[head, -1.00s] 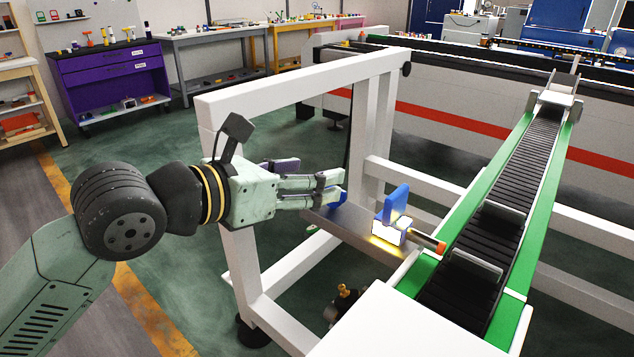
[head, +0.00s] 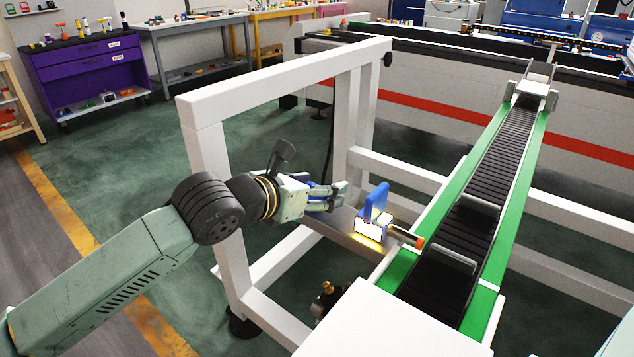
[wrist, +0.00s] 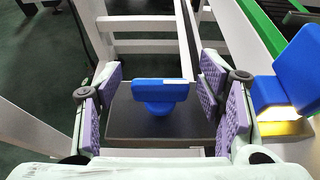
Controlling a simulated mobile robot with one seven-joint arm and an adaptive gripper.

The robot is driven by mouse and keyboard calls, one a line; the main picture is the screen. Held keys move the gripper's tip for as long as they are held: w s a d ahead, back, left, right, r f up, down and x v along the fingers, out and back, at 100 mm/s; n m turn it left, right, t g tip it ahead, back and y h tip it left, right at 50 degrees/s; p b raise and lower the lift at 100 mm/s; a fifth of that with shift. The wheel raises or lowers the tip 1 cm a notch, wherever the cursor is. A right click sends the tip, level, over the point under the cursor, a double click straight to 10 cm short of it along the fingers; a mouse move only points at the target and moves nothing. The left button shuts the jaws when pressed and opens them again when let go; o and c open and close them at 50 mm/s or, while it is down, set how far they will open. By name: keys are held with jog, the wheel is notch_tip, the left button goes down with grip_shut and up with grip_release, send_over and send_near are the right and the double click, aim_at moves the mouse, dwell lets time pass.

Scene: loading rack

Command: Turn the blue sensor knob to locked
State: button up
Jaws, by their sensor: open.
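The bar lies across the picture. My gripper (wrist: 161,78) is open, with purple-padded fingers left and right of the knob; a gap shows on both sides and I see no contact. In the head view my gripper (head: 342,195) is beside the rack's bracket plate and mostly hides the knob.
A blue upright sensor block (head: 374,203) with a lit yellow base stands right of my gripper, beside an orange-tipped rod (head: 418,242). The white frame (head: 205,150) surrounds the arm's reach. A green-edged conveyor (head: 480,205) runs along the right.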

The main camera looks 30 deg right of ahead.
jog(key=shift+c, duration=0.3)
jog(key=c, duration=1.1)
